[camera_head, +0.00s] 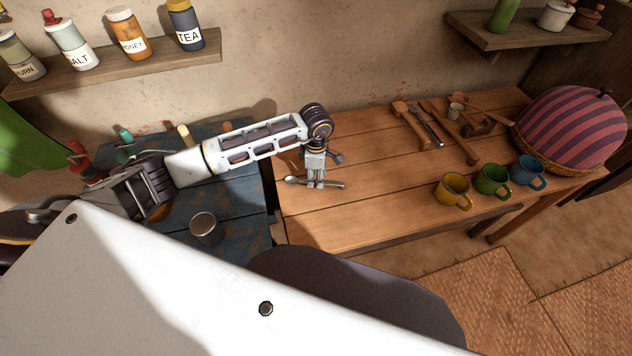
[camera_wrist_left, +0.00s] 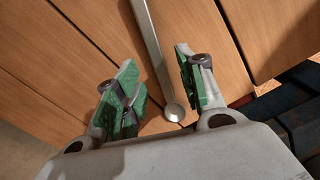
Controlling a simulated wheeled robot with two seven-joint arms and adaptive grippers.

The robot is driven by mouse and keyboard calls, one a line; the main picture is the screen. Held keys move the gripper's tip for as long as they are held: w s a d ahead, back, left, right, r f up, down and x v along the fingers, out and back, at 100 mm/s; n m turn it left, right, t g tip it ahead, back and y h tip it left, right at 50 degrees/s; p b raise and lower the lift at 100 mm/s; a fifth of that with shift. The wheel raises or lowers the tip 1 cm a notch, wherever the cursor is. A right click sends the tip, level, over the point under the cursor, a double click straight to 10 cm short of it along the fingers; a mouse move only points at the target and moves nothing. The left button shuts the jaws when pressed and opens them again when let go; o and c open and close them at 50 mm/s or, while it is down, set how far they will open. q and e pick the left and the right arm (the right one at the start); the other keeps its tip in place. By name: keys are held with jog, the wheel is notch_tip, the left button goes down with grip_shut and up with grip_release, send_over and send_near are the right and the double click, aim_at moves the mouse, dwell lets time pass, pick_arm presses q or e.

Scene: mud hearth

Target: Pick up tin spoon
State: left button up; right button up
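The tin spoon (camera_head: 334,184) lies flat on the wooden table (camera_head: 340,223), near its left end. In the left wrist view the spoon (camera_wrist_left: 152,45) runs between the fingers, with its small round bowl near the palm side. My left gripper (camera_head: 316,184) points down over the spoon. Its two green-padded fingers stand apart on either side of the spoon in the wrist view (camera_wrist_left: 160,88), and a gap shows between each finger and the spoon. I cannot tell the exact height of the fingertips above the table. My right gripper is not in view.
Yellow (camera_head: 453,190), green (camera_head: 492,179) and blue (camera_head: 528,171) mugs stand at the table's right front. Wooden tools (camera_head: 449,130) lie behind them, left of a striped domed basket (camera_head: 572,128). A dark blue table (camera_head: 241,196) with a tin (camera_head: 205,228) adjoins on the left.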

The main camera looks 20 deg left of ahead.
pick_arm(q)
jog(key=shift+f, duration=1.15)
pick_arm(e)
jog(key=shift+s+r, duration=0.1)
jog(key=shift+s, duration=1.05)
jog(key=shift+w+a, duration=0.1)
pick_arm(q)
grip_shut()
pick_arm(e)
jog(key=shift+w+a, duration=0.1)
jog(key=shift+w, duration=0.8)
